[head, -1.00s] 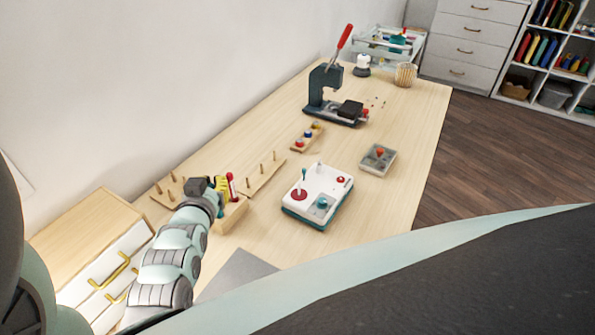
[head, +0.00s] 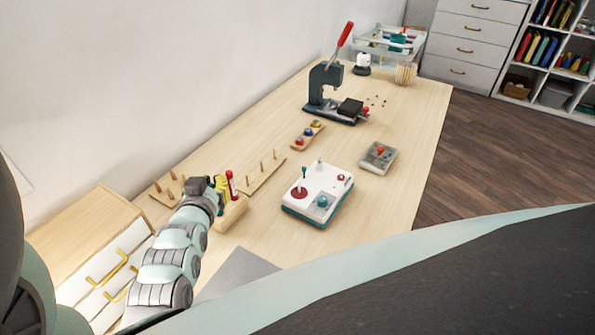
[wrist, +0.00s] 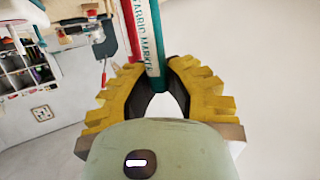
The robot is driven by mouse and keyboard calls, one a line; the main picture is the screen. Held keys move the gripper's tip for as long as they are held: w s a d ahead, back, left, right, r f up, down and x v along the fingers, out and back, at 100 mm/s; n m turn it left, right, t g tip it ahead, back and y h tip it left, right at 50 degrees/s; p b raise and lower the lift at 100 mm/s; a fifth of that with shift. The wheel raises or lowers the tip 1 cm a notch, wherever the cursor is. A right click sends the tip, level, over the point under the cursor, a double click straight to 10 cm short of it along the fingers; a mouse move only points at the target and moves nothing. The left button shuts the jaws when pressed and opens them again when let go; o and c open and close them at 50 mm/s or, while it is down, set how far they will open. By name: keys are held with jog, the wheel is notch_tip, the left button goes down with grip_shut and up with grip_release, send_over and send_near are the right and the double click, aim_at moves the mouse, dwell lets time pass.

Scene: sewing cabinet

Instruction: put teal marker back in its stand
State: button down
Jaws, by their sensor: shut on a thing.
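The teal marker (wrist: 150,45) is upright between the yellow fingers of my gripper (wrist: 155,72) in the wrist view, with lettering along its side. My gripper is shut on it. In the head view my gripper (head: 220,188) is over the light wooden stand (head: 234,213), near the table's left end. The red marker (head: 231,184) stands upright there. My gripper and wrist hide most of the teal marker and part of the stand, so I cannot tell whether the marker's lower end is in a hole.
Wooden peg racks (head: 262,176) lie close behind the stand. A white control box with a joystick (head: 320,192) stands to the right. A press with a red handle (head: 335,95) is farther back. A drawer unit (head: 95,240) is at the left. The wall runs along the table's far side.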

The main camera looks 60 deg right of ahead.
jog(key=shift+f+b, duration=0.4)
jog(key=shift+b, duration=0.1)
dwell(0.8)
jog(key=c, duration=1)
grip_release()
jog(key=v, duration=0.7)
jog(key=shift+s+a+r, duration=0.1)
jog(key=shift+a, duration=0.15)
